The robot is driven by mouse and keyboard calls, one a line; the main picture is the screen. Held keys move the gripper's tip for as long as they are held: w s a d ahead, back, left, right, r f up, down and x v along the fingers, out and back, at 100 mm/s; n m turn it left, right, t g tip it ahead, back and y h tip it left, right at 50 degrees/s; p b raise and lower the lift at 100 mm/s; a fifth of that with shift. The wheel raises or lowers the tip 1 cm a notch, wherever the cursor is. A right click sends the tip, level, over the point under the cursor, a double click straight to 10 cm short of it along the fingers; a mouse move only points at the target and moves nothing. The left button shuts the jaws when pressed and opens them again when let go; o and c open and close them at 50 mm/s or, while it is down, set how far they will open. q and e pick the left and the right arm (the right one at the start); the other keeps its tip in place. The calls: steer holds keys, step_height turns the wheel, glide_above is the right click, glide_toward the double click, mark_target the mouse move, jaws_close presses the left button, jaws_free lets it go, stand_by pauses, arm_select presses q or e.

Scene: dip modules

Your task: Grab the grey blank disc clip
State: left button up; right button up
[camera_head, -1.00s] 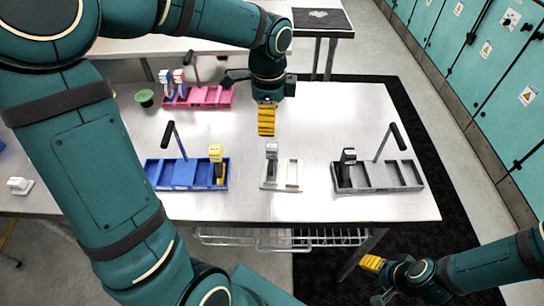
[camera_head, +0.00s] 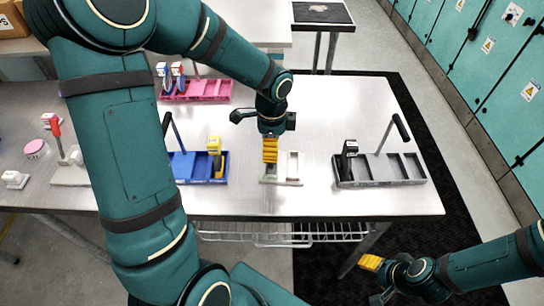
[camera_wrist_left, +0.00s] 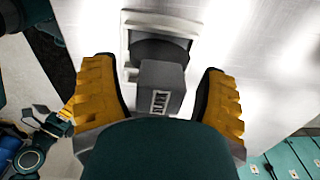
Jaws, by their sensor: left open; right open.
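The grey blank disc clip (camera_wrist_left: 162,75) shows in the left wrist view as a grey block with a small printed label, with a darker part behind it, standing in a small light grey holder (camera_wrist_left: 187,27). My left gripper (camera_wrist_left: 160,100) is open, its yellow fingers on either side of the clip with gaps on both sides. In the head view my left gripper (camera_head: 270,162) is over the left part of the small holder (camera_head: 292,182) and hides the clip. My right gripper (camera_head: 371,262) is open and empty, in front of the table at the lower right.
A blue tray (camera_head: 205,182) with a yellow clip (camera_head: 215,148) stands left of the holder. A dark grey tray (camera_head: 385,184) with a black clip (camera_head: 349,150) and an upright handle stands to the right. A pink tray (camera_head: 215,92) is behind. The table's right rear is clear.

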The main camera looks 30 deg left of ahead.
arm_select(q)
steer(key=shift+c, duration=0.2)
jaws_close()
steer(key=shift+r, duration=0.1)
